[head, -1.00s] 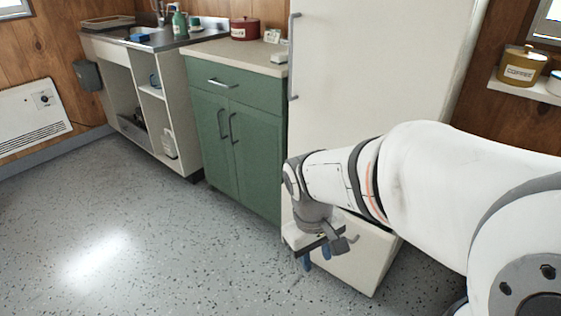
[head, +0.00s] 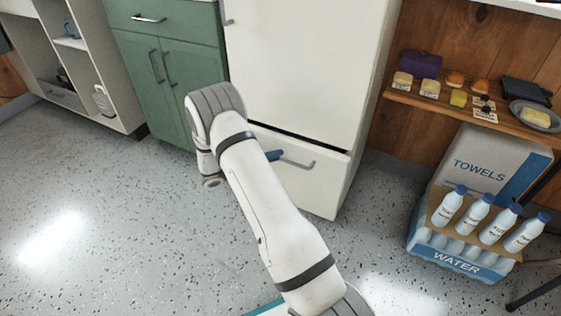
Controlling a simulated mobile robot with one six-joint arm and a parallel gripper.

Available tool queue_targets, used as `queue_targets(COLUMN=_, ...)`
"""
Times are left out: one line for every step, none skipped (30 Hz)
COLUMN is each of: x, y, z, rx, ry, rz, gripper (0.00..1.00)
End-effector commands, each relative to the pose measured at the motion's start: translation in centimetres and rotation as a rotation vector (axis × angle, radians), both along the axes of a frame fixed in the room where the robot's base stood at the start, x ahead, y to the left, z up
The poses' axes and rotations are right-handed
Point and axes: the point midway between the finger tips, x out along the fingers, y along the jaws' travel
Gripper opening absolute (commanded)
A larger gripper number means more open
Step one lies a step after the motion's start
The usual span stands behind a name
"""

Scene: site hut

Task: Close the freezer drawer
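The freezer drawer (head: 318,188) is the low white front at the bottom of the white fridge (head: 305,65). A dark gap shows along its top edge, below the fridge door. I cannot tell for sure how far the drawer stands out. Its grey bar handle (head: 300,164) runs across the upper part of the front. My gripper (head: 273,155) is mostly hidden behind my arm. Only a blue finger part shows, close to the left end of the handle. Whether it touches the handle or drawer is unclear, as is whether it is open.
A green cabinet (head: 170,75) stands left of the fridge. To the right, a water crate (head: 462,262) with several bottles and a towels box (head: 485,165) sit under a wooden shelf (head: 450,106) of food. The speckled floor (head: 110,210) at left is clear.

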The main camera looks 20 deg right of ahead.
Motion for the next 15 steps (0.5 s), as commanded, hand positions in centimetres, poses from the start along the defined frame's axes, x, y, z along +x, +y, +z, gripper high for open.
queue_targets(x=0.9, y=0.3, z=-2.6, rx=-0.048, ry=0.081, rz=0.048, gripper=0.34)
queue_targets(x=1.4, y=0.5, z=-3.5, rx=-0.077, ry=0.125, rz=0.075, gripper=0.34)
queue_targets(x=2.1, y=0.7, z=-4.8, rx=-0.113, ry=0.179, rz=0.109, gripper=0.34)
queue_targets(x=2.5, y=0.9, z=-5.6, rx=-0.140, ry=0.216, rz=0.130, gripper=0.34)
queue_targets(x=2.8, y=1.1, z=-6.4, rx=-0.164, ry=0.250, rz=0.150, gripper=0.34)
queue_targets(x=3.2, y=1.3, z=-7.3, rx=-0.193, ry=0.288, rz=0.174, gripper=0.34)
queue_targets(x=3.5, y=1.5, z=-8.0, rx=-0.213, ry=0.314, rz=0.189, gripper=0.34)
queue_targets(x=3.7, y=1.6, z=-8.5, rx=-0.228, ry=0.334, rz=0.202, gripper=0.34)
queue_targets(x=3.9, y=1.8, z=-9.1, rx=-0.246, ry=0.359, rz=0.216, gripper=0.34)
queue_targets(x=4.1, y=1.9, z=-9.4, rx=-0.259, ry=0.372, rz=0.224, gripper=0.34)
queue_targets(x=4.2, y=2.0, z=-9.6, rx=-0.268, ry=0.384, rz=0.230, gripper=0.34)
queue_targets(x=4.3, y=2.0, z=-9.9, rx=-0.277, ry=0.394, rz=0.236, gripper=0.34)
queue_targets(x=4.4, y=1.9, z=-10.0, rx=-0.281, ry=0.399, rz=0.239, gripper=0.34)
queue_targets(x=4.5, y=1.7, z=-10.1, rx=-0.284, ry=0.402, rz=0.241, gripper=0.34)
queue_targets(x=4.6, y=1.4, z=-10.1, rx=-0.286, ry=0.405, rz=0.242, gripper=0.34)
